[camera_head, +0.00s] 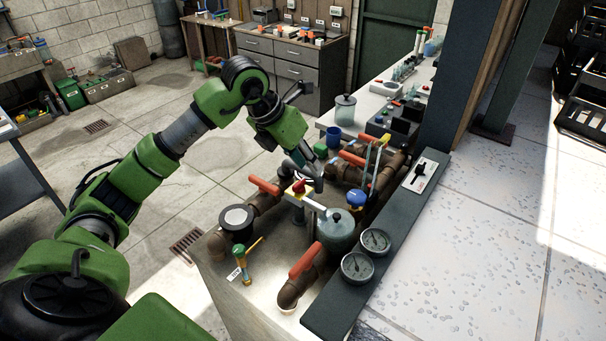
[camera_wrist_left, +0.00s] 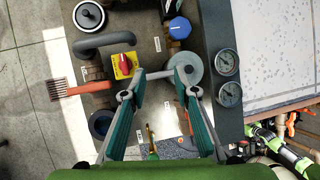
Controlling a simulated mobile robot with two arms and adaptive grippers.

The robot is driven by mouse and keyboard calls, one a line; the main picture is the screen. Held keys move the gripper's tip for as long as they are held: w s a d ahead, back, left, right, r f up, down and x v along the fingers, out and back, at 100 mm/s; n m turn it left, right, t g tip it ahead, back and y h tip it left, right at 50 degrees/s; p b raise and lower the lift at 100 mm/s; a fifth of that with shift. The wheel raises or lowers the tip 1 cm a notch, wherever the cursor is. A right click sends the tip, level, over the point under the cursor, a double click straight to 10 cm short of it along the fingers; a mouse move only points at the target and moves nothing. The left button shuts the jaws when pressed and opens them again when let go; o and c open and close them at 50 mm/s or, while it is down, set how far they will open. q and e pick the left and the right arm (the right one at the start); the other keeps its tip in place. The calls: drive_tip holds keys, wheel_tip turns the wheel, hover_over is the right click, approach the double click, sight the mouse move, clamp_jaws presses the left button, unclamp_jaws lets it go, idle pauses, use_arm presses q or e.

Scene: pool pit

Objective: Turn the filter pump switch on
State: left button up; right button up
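A red rotary knob on a yellow plate (camera_head: 299,187) sits among the pipes on the pump bench; it also shows in the left wrist view (camera_wrist_left: 124,65), just left of one fingertip. A black lever switch on a white plate (camera_head: 420,174) is on the dark ledge to the right; I cannot read either label. My left gripper (camera_head: 312,182) is above the pipework, close to the red knob. I cannot tell whether a finger touches the knob. My right gripper is not in view.
Brown pipes with orange-red handles (camera_head: 264,186) surround the knob. A grey-lidded pot (camera_head: 337,226) and a blue cap (camera_head: 356,198) stand beside it. Two gauges (camera_head: 357,266) are on the ledge. The tiled floor at left is mostly clear.

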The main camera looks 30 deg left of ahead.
use_arm(q)
drive_tip(key=a+r+y, duration=0.1)
drive_tip(key=a+y, duration=0.1)
drive_tip(key=a, duration=0.3)
drive_tip(key=n+p, duration=0.1)
drive_tip(key=p, duration=0.4)
approach(299, 182)
drive_tip(key=shift+g, duration=0.3)
drive_tip(key=x, duration=0.7)
drive_tip(key=shift+w+f, duration=0.1)
drive_tip(key=shift+w, duration=0.2)
drive_tip(key=shift+w+f, duration=0.2)
drive_tip(key=shift+f, duration=0.3)
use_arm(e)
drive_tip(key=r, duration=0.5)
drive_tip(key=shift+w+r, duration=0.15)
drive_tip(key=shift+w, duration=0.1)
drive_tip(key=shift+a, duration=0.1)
use_arm(q)
clamp_jaws()
